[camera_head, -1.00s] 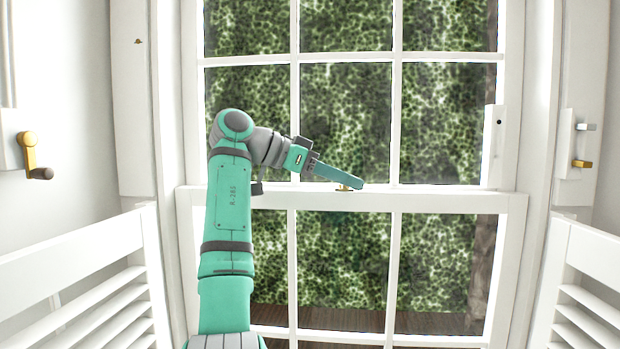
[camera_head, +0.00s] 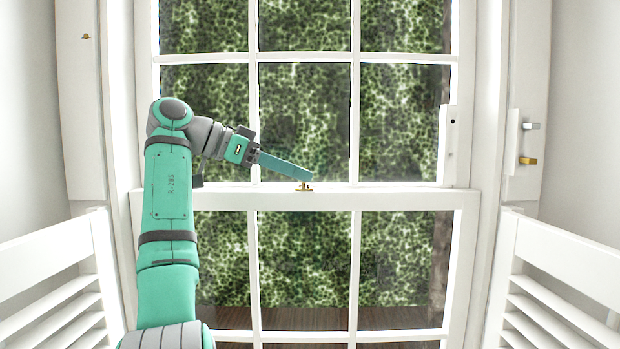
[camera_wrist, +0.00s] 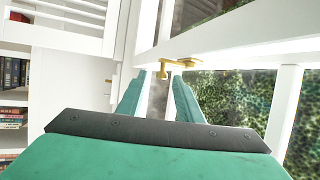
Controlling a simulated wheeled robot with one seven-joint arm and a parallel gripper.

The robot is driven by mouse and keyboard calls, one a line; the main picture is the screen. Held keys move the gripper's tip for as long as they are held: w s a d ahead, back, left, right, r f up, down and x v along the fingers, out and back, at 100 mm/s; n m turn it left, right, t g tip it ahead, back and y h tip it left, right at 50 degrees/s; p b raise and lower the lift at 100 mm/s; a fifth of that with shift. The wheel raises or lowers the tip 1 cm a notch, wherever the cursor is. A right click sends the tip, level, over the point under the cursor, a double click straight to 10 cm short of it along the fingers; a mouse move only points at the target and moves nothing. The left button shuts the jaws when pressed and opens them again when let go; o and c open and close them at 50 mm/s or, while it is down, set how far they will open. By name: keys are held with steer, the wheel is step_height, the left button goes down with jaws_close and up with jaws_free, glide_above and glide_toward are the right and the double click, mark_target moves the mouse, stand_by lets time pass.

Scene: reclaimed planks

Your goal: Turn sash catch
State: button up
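The brass sash catch (camera_head: 304,187) sits on top of the white meeting rail (camera_head: 400,197), near the middle of the window. In the wrist view the catch (camera_wrist: 175,66) shows just beyond the fingertips, with a small arm hanging toward the gap between them. My gripper (camera_head: 309,176) reaches in from the left, its fingertips just above the catch. In the wrist view my gripper (camera_wrist: 158,80) has a clear gap between its two green fingers and holds nothing. I cannot tell whether a finger touches the catch.
White louvred shutters stand at left (camera_head: 60,290) and right (camera_head: 560,270). On the right frame are a brass piece (camera_head: 527,160) and a grey piece (camera_head: 531,126). Bookshelves (camera_wrist: 14,100) show in the wrist view.

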steer(key=v, duration=0.6)
steer(key=shift+w+a, duration=0.15)
steer(key=shift+a, duration=0.45)
